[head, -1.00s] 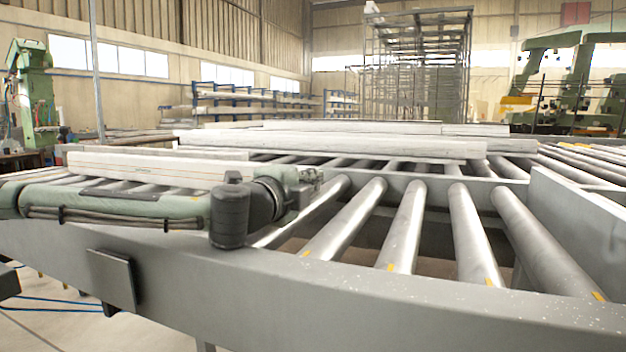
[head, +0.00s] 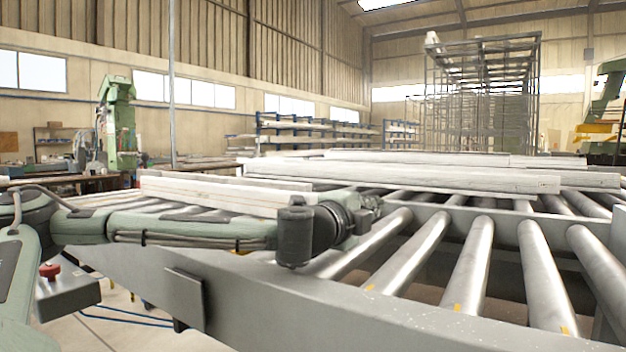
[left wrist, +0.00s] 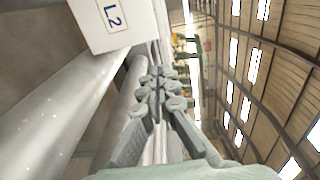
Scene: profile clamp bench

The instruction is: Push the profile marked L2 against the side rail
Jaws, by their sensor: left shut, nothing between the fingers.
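The profile marked L2 (left wrist: 112,18) shows in the left wrist view as a pale end block with a label, at the upper left and beside my left gripper (left wrist: 158,85). Its fingers are together and empty, with a gap in the picture between them and the profile. In the head view, my left gripper (head: 374,202) is small, at the end of the arm over the rollers. Several pale profiles lie there, a near one (head: 215,196) behind my arm and a long one (head: 420,178) farther back. I cannot tell which is L2. My right gripper is out of view.
Bare steel rollers (head: 465,265) lie to the right of my left gripper. A grey beam (head: 330,310) runs along the front of the bench, below my arm. A grey box with a red button (head: 50,270) is at the lower left. A storage rack (head: 485,95) stands far back.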

